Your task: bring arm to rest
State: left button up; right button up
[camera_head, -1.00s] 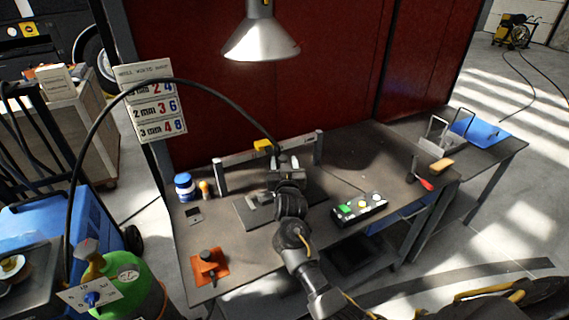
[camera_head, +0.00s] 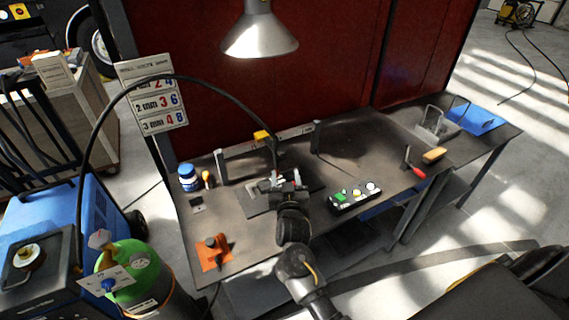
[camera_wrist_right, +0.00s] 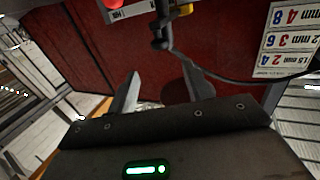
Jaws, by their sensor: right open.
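My right arm reaches in from the bottom of the head view over the middle of the workbench (camera_head: 370,165). Its gripper (camera_head: 284,176) is above a dark plate (camera_head: 258,199) on the bench, in front of a low grey rail (camera_head: 240,158). In the right wrist view the two fingers of this gripper (camera_wrist_right: 155,95) stand apart, and no held object shows between them. The height of the gripper above the plate is hard to judge. My left gripper is not in view.
A lamp (camera_head: 259,32) hangs above. A black hose arches in from the left, near the gripper. A green gas bottle (camera_head: 130,268) stands at left.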

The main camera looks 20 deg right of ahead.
jog(key=shift+s, duration=0.2)
jog(key=shift+f, duration=0.1)
jog(key=s+a+f+n+g+y, duration=0.1)
jog(key=s+f+n+g+y, duration=0.15)
jog(key=s+f, duration=0.4)
jog(key=s+a+f+n+g+y, duration=0.1)
jog(key=s+f+g+y, duration=0.25)
jog(key=s, duration=0.55)
jog(key=s+d+f+n+g, duration=0.15)
jog(key=s+g, duration=0.55)
jog(key=s, duration=1.2)
jog(key=s+f+n+g+b, duration=0.2)
jog(key=f+b, duration=0.6)
jog(key=f, duration=2.8)
jog(key=s+d+f+g+b, duration=0.1)
jog(key=s+f+b, duration=0.3)
jog(key=s+f, duration=1.2)
notch_tip(320, 180, down, 2)
jog(key=shift+s+d+f+m, duration=0.1)
jog(key=shift+s+d+m, duration=0.3)
jog(key=shift+d, duration=0.4)
